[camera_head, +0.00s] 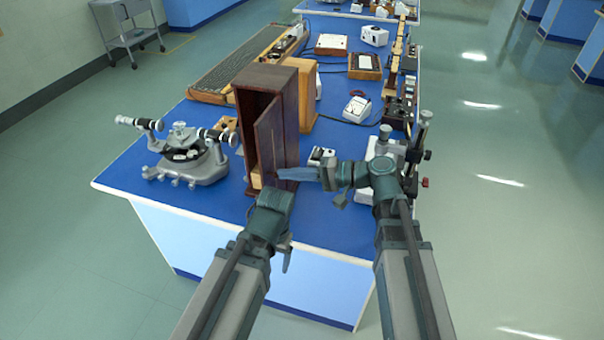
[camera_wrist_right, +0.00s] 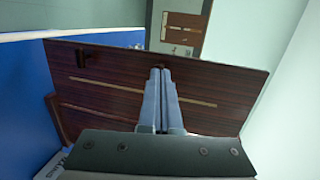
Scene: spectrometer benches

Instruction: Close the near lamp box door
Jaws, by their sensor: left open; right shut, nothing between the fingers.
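The near lamp box (camera_head: 267,78) is a tall dark-brown wooden case on the blue bench. Its door (camera_head: 269,140) stands partly open, and the dark inside shows to its left. My right gripper (camera_head: 284,173) is shut and empty, pointing left at the lower part of the door. In the right wrist view, the closed fingers (camera_wrist_right: 158,82) reach over a dark wooden panel (camera_wrist_right: 110,85), which looks like the door. I cannot tell whether they touch it. My left gripper (camera_head: 268,208) is open at the bench's near edge, below the box. Its fingers are mostly hidden.
A grey spectrometer (camera_head: 190,155) stands left of the box. A lighter wooden box (camera_head: 304,85) is close behind it. A metal instrument (camera_head: 385,145) stands to the right, near my right arm. A white meter (camera_head: 356,108) and cables lie farther back. Blue bench top is bare at front left.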

